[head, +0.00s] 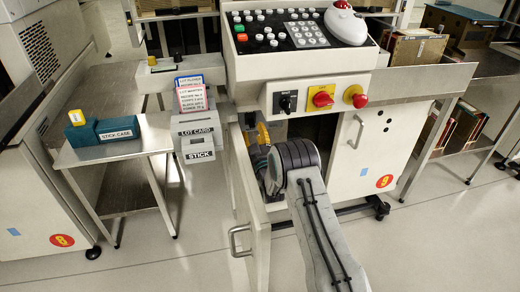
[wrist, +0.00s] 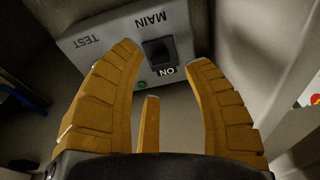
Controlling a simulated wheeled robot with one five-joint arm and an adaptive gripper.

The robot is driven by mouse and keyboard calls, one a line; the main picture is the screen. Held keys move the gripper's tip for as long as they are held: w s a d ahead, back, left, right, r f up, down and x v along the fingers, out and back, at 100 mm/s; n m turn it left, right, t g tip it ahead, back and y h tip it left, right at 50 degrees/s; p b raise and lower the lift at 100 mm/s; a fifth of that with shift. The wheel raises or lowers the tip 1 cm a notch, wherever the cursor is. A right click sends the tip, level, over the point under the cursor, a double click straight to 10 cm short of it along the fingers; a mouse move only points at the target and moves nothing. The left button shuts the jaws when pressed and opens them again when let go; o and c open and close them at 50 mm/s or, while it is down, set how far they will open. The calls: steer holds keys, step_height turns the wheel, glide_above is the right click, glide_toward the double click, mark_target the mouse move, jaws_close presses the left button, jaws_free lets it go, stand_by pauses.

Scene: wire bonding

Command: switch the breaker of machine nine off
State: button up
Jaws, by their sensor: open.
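The breaker is a black switch (wrist: 158,52) on a grey box (wrist: 105,38) in the wrist view. The box carries the words MAIN, TEST and ON, upside down here, and a small green light (wrist: 141,85). ON is printed at the switch's near edge; I cannot tell the lever's exact tilt. My gripper (wrist: 165,57) is open and empty, its yellow fingers on either side of the switch, with no clear contact. In the head view my arm reaches into the open cabinet of machine nine (head: 345,150), marked with a red 9; the breaker is hidden there.
The open cabinet door (head: 252,205) with its handle stands left of my arm. Above are the control panel (head: 290,36) and red knobs (head: 321,98). A side table (head: 120,150) with a blue stick case (head: 117,131) stands left. Floor in between is clear.

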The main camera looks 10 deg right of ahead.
steer(key=s+f, duration=0.1)
steer(key=s, duration=0.6)
steer(key=shift+s+f, duration=0.15)
steer(key=shift+s, duration=0.15)
steer(key=shift+s, duration=0.15)
